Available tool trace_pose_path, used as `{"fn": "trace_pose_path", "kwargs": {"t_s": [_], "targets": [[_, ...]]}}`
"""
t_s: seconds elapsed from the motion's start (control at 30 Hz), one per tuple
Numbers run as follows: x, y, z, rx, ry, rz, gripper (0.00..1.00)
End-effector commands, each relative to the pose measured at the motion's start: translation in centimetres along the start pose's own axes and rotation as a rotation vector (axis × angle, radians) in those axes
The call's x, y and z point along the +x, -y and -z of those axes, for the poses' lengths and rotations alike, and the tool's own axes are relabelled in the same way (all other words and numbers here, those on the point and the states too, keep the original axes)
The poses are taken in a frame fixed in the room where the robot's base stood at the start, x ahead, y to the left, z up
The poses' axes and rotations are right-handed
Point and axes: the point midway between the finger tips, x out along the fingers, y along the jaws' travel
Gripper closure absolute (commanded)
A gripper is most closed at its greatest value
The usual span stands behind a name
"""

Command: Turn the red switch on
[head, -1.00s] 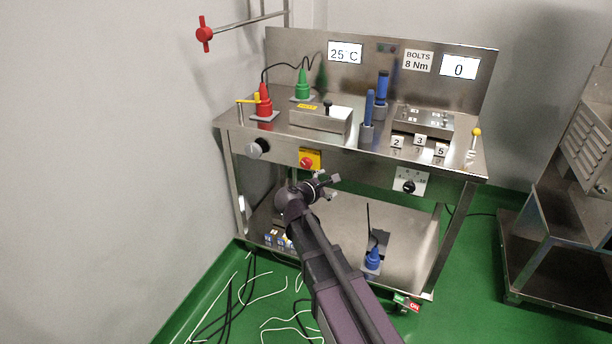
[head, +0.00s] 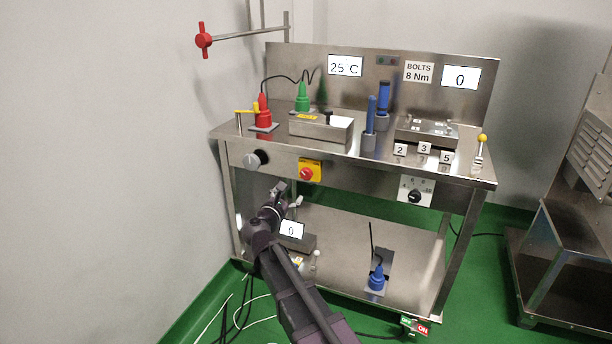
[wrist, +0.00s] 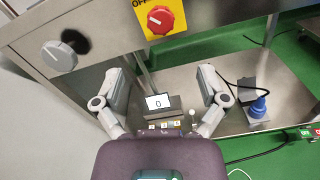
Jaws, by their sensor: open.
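The red switch (head: 306,173) is a round red knob on a yellow plate (head: 318,167) on the bench's front panel. In the wrist view the knob (wrist: 160,19) shows at the top middle, with a pale bar mark across its face. My gripper (head: 288,194) is open and empty, a little below and left of the switch in the head view. In the wrist view its two fingers stand wide apart (wrist: 160,82), with the knob above the gap between them. No contact with the knob shows.
A grey knob (head: 255,159) sits left of the switch and a black dial (head: 414,196) to the right. A red and green OFF/ON switch (head: 415,328) is low by the right leg. The lower shelf holds a display box (head: 291,230) and a blue plug (head: 376,280).

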Motion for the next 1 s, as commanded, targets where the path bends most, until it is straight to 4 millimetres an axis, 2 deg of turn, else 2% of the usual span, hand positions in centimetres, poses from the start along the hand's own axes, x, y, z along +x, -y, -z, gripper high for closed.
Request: {"fn": "trace_pose_path", "kwargs": {"t_s": [0.17,0.37,1.0], "targets": [[0.3,0.0,0.0,0.001,0.0,0.001,0.08],[1.7,0.0,0.0,0.002,0.0,0.003,0.08],[10.9,-0.1,0.1,0.002,0.0,0.003,0.08]]}}
